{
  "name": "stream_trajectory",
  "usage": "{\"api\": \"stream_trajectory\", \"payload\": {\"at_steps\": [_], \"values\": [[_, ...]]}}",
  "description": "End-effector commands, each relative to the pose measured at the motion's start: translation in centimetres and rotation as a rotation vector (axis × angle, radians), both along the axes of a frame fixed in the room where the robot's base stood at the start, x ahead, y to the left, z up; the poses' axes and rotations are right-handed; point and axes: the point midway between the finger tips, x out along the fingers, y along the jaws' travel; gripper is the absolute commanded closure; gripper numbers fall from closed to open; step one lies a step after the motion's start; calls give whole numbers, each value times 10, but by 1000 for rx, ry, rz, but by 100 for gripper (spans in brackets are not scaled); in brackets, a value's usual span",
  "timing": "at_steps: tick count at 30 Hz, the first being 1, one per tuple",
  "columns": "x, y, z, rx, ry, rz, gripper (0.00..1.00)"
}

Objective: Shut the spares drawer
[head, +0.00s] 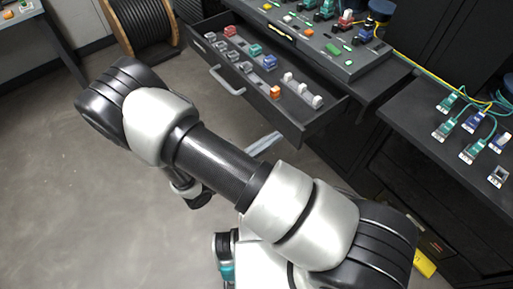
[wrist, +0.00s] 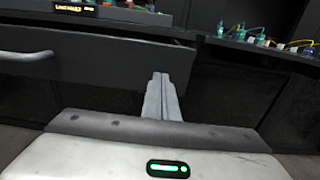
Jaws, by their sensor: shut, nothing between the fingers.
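The spares drawer (head: 322,112) is pulled out below the workbench in the head view, with several small connectors in its rows. Its dark front panel with a silver bar handle (head: 228,81) faces my arm. In the wrist view the drawer front (wrist: 100,62) spans the left and middle, and the handle (wrist: 25,55) is at far left. My gripper (wrist: 160,76) is shut and empty, its fingertips before the right part of the drawer front, well right of the handle. I cannot tell if they touch. In the head view the grey fingers (head: 277,136) show past my arm, which hides the rest.
A splicing console (head: 335,45) with coloured connectors stands on the bench above the drawer. A side table (head: 405,125) at right holds several teal and blue plugs with yellow cables. A cable reel (head: 143,25) stands at the back left. The floor (head: 70,190) at left is clear.

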Motion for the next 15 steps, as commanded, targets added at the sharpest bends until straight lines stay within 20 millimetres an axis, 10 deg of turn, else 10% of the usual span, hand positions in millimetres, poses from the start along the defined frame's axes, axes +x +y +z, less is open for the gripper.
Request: {"api": "stream_trajectory", "payload": {"at_steps": [15], "values": [[13,-19,0,0,0,1,100]]}}
